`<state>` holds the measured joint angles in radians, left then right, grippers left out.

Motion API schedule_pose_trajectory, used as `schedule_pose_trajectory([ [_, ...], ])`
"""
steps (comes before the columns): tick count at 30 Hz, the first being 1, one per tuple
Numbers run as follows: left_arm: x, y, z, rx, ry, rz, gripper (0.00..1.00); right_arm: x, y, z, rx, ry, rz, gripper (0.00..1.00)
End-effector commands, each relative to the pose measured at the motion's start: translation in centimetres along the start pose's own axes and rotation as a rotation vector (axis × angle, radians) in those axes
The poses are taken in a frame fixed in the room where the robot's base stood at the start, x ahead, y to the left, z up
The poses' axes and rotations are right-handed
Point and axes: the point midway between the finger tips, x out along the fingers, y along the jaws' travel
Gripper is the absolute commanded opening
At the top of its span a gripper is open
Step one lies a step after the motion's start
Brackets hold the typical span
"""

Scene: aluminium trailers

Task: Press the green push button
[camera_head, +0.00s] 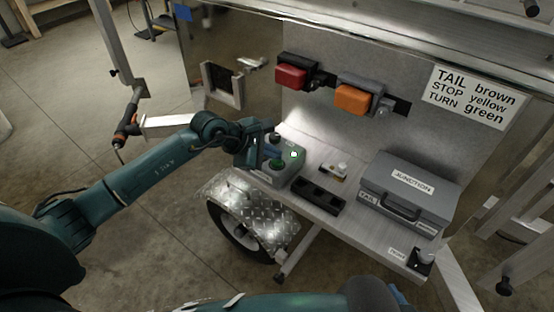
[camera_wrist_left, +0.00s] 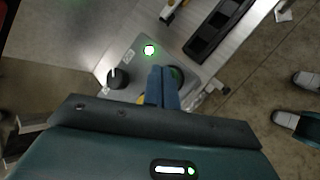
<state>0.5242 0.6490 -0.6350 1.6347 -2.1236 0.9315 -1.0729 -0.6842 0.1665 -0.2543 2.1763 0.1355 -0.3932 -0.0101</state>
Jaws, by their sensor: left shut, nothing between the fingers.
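A grey control box (camera_head: 290,177) sits at the left end of the trailer's shelf. It bears a dark green push button (camera_head: 277,163) and a small lit green lamp (camera_head: 294,154). The left wrist view shows the lit lamp (camera_wrist_left: 149,50), a black knob (camera_wrist_left: 118,77) and the green button (camera_wrist_left: 178,76), partly hidden by my fingers. My left gripper (camera_head: 273,153) is shut and empty, its blue fingertips (camera_wrist_left: 162,72) over the box, right beside or over the green button. I cannot tell whether they touch it.
A black tray (camera_head: 318,196) and a grey junction case (camera_head: 410,190) stand on the shelf right of the box. Red (camera_head: 291,77) and orange (camera_head: 352,99) lights are on the upright panel behind. A checker-plate fender (camera_head: 262,205) lies below the box.

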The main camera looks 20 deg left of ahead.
Motion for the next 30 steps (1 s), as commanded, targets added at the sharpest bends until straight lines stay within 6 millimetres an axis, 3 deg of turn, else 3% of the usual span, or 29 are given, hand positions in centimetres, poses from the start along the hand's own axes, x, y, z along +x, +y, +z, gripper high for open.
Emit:
schedule_pose_trajectory([
  [17, 0.3, -0.2, -0.3, 0.0, 0.001, -0.001, 0.0, 0.2, 0.1, 0.2, -0.001, 0.005, -0.001, 0.43],
  [30, -0.7, 0.5, 0.5, 0.0, 0.001, 0.0, 0.0, -0.2, -0.1, -0.5, -0.001, 0.006, -0.001, 0.43],
])
